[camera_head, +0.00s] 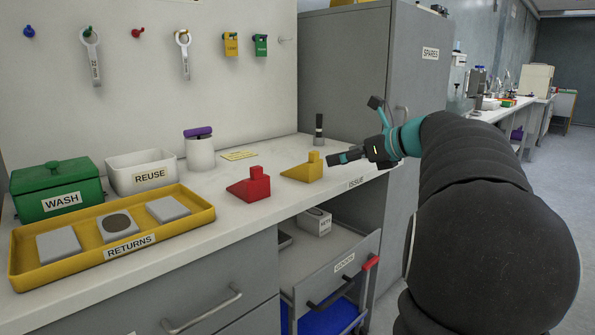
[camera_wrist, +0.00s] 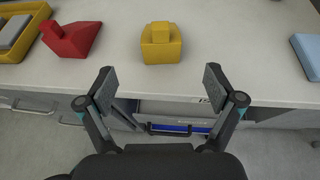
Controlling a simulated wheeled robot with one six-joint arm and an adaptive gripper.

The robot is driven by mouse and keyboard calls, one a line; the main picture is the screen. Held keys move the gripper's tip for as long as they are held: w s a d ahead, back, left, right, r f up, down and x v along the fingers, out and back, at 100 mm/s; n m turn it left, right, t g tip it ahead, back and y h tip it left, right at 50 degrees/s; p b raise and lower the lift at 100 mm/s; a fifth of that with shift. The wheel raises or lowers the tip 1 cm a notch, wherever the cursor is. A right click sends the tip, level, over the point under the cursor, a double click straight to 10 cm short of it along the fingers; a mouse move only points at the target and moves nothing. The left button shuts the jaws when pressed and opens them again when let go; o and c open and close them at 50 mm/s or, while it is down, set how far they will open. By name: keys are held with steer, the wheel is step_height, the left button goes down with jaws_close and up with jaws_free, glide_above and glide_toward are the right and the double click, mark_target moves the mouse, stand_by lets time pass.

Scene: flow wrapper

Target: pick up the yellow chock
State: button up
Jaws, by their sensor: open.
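The yellow chock (camera_head: 304,170) is a wedge with a raised block on top. It stands on the white counter near its front edge, to the right of the red chock (camera_head: 251,186). In the wrist view the yellow chock (camera_wrist: 161,44) is at the top centre, ahead of the fingers and between their lines. My gripper (camera_head: 362,130) is to the right of the chock in the head view. In the wrist view my gripper (camera_wrist: 158,88) is open and empty, its two fingers wide apart and not touching the chock.
The counter (camera_head: 222,220) holds a yellow RETURNS tray (camera_head: 160,247), a green WASH box (camera_head: 50,188), a white REUSE bin (camera_head: 141,172) and a jar with a purple top (camera_head: 200,152). A dark upright cylinder (camera_head: 318,130) stands behind the yellow chock. An open drawer (camera_head: 335,285) juts out below.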

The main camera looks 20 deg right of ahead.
mark_target(316, 162)
steer(key=x, duration=0.7)
steer(key=shift+b+x, duration=0.3)
steer(key=shift+x, duration=2.55)
steer(key=shift+s+d, duration=0.1)
steer(key=c, duration=1.4)
